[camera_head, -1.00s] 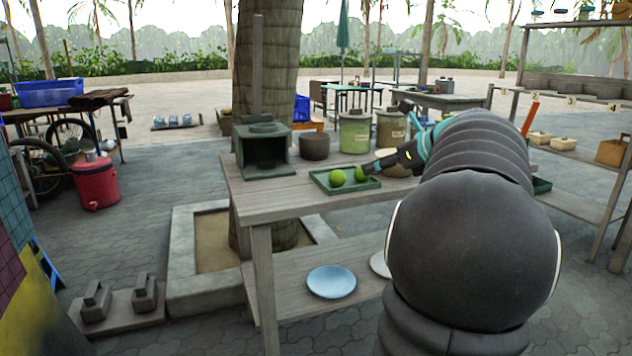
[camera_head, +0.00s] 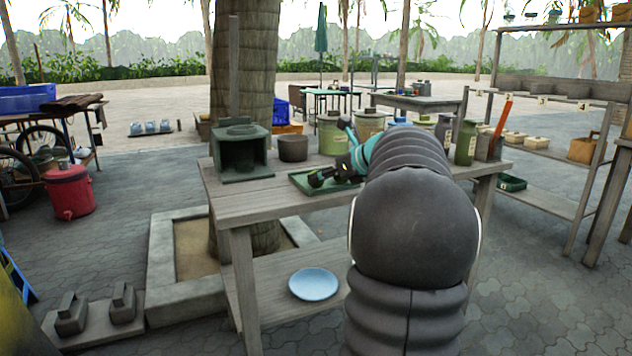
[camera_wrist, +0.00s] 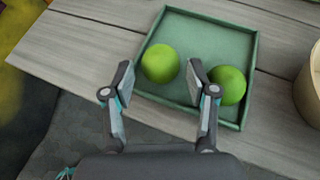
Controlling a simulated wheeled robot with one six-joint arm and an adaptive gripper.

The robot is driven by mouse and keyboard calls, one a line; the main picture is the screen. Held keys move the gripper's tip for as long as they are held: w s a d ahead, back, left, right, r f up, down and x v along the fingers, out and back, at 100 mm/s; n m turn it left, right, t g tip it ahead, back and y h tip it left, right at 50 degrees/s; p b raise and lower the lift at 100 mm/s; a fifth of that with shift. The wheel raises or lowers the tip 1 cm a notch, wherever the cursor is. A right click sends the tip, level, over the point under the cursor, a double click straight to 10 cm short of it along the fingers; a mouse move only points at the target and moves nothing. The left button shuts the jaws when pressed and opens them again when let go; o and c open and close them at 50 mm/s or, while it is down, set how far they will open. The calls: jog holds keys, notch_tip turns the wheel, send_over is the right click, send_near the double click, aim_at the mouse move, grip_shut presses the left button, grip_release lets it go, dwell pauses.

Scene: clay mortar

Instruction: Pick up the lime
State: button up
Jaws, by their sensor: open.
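Two green limes lie in a shallow green tray (camera_wrist: 207,22) on a wooden table. In the wrist view the left lime (camera_wrist: 160,63) shows ahead of the gap between my fingers, nearer the left finger. The right lime (camera_wrist: 228,85) is just outside the right finger, which covers part of its left edge. My gripper (camera_wrist: 159,80) is open and empty, near the tray's front edge.
Green bottles (camera_head: 466,143) are at the table's right. A blue plate (camera_head: 314,284) lies on the lower shelf. Bare table lies left of the tray.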

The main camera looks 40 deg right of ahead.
jog(key=shift+x, duration=1.2)
jog(key=c, duration=0.9)
jog(key=shift+r, duration=0.15)
